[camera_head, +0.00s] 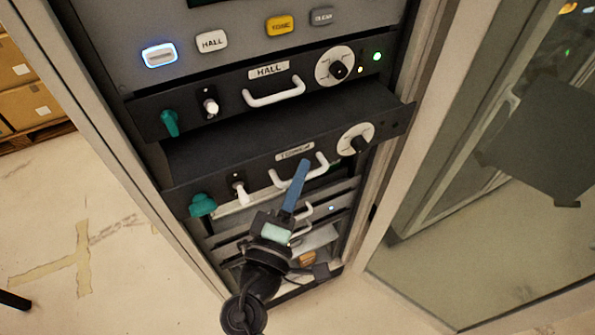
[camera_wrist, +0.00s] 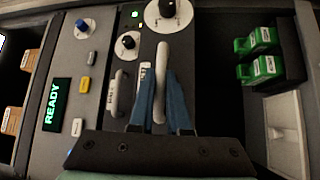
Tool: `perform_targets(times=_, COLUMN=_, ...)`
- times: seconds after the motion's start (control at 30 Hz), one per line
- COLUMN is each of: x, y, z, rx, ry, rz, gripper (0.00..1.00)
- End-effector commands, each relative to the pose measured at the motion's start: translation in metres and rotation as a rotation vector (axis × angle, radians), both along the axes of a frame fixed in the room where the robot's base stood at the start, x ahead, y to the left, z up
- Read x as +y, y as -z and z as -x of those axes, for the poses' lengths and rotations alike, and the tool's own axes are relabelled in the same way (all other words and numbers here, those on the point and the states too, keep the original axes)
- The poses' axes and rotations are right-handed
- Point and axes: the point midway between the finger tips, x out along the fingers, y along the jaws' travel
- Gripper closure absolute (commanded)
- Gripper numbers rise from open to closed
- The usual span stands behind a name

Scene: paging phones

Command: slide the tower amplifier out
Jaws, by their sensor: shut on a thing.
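The tower amplifier (camera_head: 230,146) is a black rack unit labelled "TOWER", below the hall amplifier (camera_head: 190,104). It stands forward of the hall unit, so part of its top shows. Its front has a white handle (camera_head: 322,163), a dial (camera_head: 355,139), a white-tipped switch (camera_head: 240,191) and a green plug-like part (camera_head: 202,205). My gripper (camera_head: 299,170) has its blue fingers closed on the tower handle. In the wrist view, the handle (camera_wrist: 162,65) runs between the fingers (camera_wrist: 160,98). The amplifier's rear is hidden.
The rack's left post (camera_head: 130,170) and right post (camera_head: 395,165) border the units. A glass panel (camera_head: 450,170) stands at right. Lower handles and shelves sit beneath the tower unit. Green blocks (camera_wrist: 260,38) show in a dark compartment in the wrist view. Open floor (camera_head: 110,230) lies left.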

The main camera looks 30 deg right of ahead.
Motion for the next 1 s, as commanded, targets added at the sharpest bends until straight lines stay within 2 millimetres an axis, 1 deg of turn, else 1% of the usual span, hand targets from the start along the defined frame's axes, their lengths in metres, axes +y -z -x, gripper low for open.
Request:
perform_targets(times=0.07, x=0.001, y=0.001, z=-0.001, rx=0.001, ry=-0.003, rz=-0.001, gripper=1.00)
perform_targets(times=0.1, x=0.001, y=0.001, z=-0.001, rx=0.001, ry=-0.003, rz=-0.001, gripper=0.80)
perform_targets(times=0.23, x=0.001, y=0.001, z=-0.001, rx=0.001, ry=-0.003, rz=0.000, gripper=0.56)
perform_targets(times=0.53, x=0.001, y=0.001, z=0.000, rx=0.000, ry=-0.002, rz=0.000, gripper=0.56)
perform_targets(times=0.67, x=0.008, y=0.004, z=0.006, rx=0.001, ry=-0.004, rz=0.001, gripper=0.56)
perform_targets(times=0.77, x=0.020, y=0.008, z=0.018, rx=0.001, ry=-0.005, rz=0.000, gripper=0.56)
perform_targets(times=1.0, x=0.058, y=0.017, z=0.056, rx=0.003, ry=-0.006, rz=0.000, gripper=0.56)
